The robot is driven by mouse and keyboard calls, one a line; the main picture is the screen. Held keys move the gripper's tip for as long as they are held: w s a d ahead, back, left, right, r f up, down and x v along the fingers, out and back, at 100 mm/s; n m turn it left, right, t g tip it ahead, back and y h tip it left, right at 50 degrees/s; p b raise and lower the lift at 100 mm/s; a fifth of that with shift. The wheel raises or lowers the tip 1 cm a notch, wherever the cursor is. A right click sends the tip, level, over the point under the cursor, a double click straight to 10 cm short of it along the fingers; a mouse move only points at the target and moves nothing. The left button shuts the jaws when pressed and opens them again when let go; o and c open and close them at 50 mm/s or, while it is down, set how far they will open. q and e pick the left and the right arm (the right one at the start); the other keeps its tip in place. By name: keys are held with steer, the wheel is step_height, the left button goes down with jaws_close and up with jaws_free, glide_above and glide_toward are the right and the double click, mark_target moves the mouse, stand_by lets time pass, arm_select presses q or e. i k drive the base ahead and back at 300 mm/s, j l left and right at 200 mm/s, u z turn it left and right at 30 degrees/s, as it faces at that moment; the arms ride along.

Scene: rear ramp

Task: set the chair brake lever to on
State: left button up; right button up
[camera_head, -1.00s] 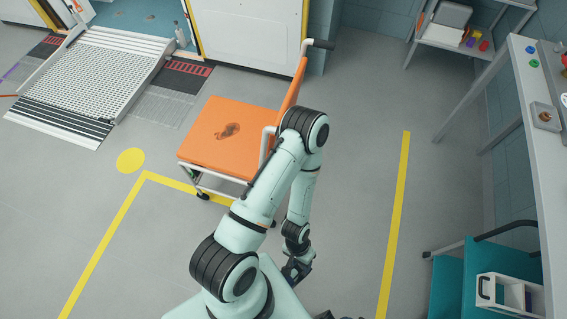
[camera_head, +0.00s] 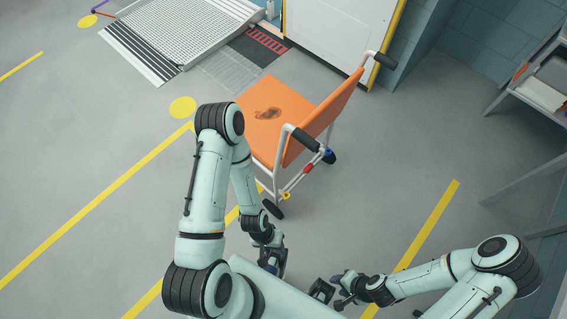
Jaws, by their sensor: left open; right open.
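The orange chair (camera_head: 268,118) stands upright on the floor near the middle of the view, with a dark stain on its seat. Its backrest (camera_head: 335,105) has black push handles, and its wheels are small and dark. On its white frame low at the rear are a red part (camera_head: 308,169), a blue part (camera_head: 328,156) and a yellow part (camera_head: 286,196). I cannot tell for sure which is the brake lever or how it is set. My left gripper (camera_head: 273,266) is open, below and apart from the chair. My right gripper (camera_head: 336,291) is open and empty, lower right of it.
A metal ramp (camera_head: 185,35) lies at the upper left. A white door panel (camera_head: 330,35) stands behind the chair. A shelf unit (camera_head: 545,90) is at the right edge. Yellow floor lines (camera_head: 430,222) run either side. The floor right of the chair is clear.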

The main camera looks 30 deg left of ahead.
mark_target(309, 167)
steer(key=i+u, duration=0.1)
steer(key=u, duration=0.3)
steer(key=l+u, duration=0.15)
steer(key=u, duration=0.25)
steer(key=i+l+u, duration=0.15)
steer(key=u, duration=0.25)
steer(key=l+u, duration=0.15)
steer(key=u, duration=0.25)
steer(key=i+l+u, duration=0.1)
steer(key=l+u, duration=0.3)
steer(key=i+l+u, duration=0.1)
steer(key=l+u, duration=0.15)
steer(key=u, duration=0.15)
